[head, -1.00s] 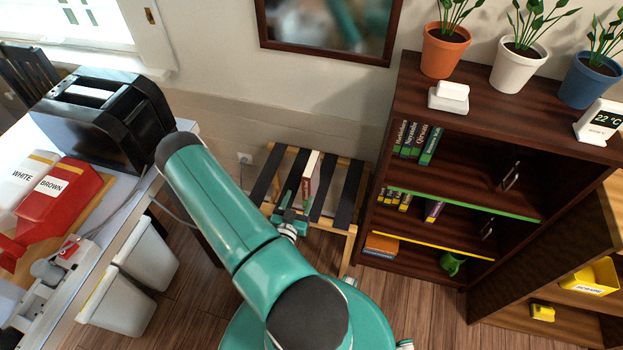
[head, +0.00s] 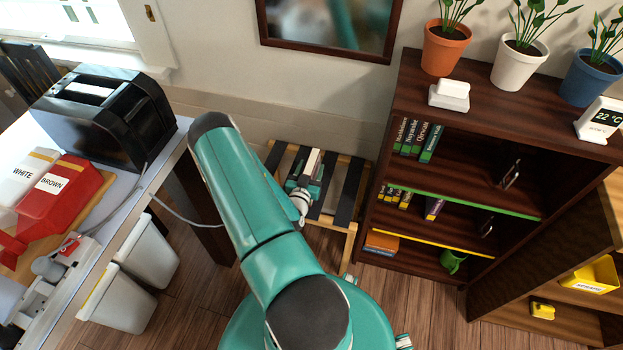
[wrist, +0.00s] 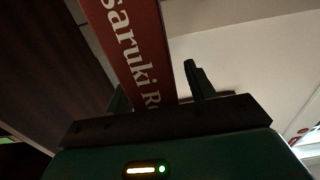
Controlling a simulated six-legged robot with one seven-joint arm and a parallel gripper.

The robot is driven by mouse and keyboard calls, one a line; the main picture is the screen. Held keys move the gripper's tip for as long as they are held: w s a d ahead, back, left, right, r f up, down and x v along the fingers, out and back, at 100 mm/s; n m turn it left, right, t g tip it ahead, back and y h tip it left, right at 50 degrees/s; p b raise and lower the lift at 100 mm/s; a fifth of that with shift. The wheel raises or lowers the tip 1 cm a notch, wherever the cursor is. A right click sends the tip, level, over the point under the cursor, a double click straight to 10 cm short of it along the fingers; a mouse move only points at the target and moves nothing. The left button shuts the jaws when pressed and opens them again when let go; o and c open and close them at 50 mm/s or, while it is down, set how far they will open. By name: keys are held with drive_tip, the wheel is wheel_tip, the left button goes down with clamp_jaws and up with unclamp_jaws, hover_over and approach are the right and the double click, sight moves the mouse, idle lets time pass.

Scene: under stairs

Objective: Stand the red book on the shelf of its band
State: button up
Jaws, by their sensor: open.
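The red book (wrist: 140,45) shows its red spine with white lettering in the wrist view, rising between the two fingers of my gripper (wrist: 156,85). The fingers are open, one on each side of the spine. In the head view the book (head: 312,161) stands on the slatted rack, its pale page edge upward. My gripper (head: 306,184) is at the book there, partly hidden by my arm. The dark bookcase (head: 450,110) has a green band (head: 470,206) on one shelf edge and a yellow band (head: 440,241) on the shelf edge below.
Green-spined books (head: 428,142) stand at the left of the green-banded shelf, with free room beside them. A desk (head: 150,185) with a toaster is left; white bins (head: 130,295) stand below.

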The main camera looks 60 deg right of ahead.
drive_tip(key=shift+c, duration=0.2)
clamp_jaws()
drive_tip(key=shift+r, duration=0.1)
drive_tip(key=shift+r, duration=0.6)
drive_tip(key=s+a+r, duration=0.6)
drive_tip(key=a+r, duration=0.5)
drive_tip(key=a, duration=0.1)
drive_tip(key=shift+a+r, duration=0.3)
drive_tip(key=shift+r, duration=0.05)
drive_tip(key=shift+s, duration=0.15)
